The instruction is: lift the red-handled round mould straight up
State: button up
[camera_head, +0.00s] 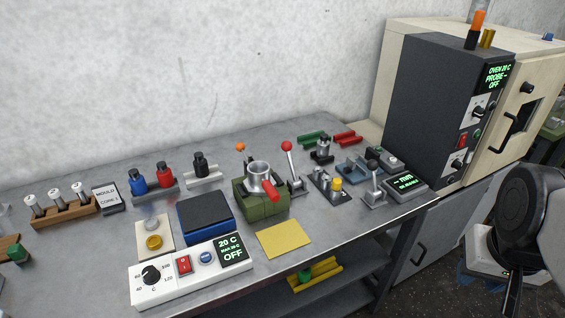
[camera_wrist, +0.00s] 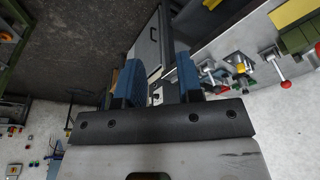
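The round mould (camera_head: 258,173) is a grey metal cup with a red handle (camera_head: 270,190) pointing to the lower right. It sits upright in an olive-green block (camera_head: 262,206) on the grey bench. The green block (camera_wrist: 296,38) also shows at the upper right edge of the wrist view, with a bit of red at the frame's edge that may be the handle. My gripper (camera_wrist: 158,78) has two blue fingers, apart with nothing between them. It is well away from the mould; my arm shows at the right of the head view, off the bench.
A yellow pad (camera_head: 284,239) and a blue-sided box (camera_head: 205,218) lie beside the block. A red-knobbed lever (camera_head: 287,147) stands close to its right. A white control box (camera_head: 190,270) is in front. The oven (camera_head: 440,105) stands right of the bench.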

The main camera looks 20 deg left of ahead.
jog(key=o, duration=0.4)
jog(key=shift+w, duration=0.1)
jog(key=n+g+y, duration=0.2)
jog(key=n+g, duration=0.2)
jog(key=n, duration=0.5)
send_near(271, 184)
notch_tip(271, 184, down, 5)
jog(key=shift+s+a, duration=0.3)
jog(key=shift+a, duration=0.3)
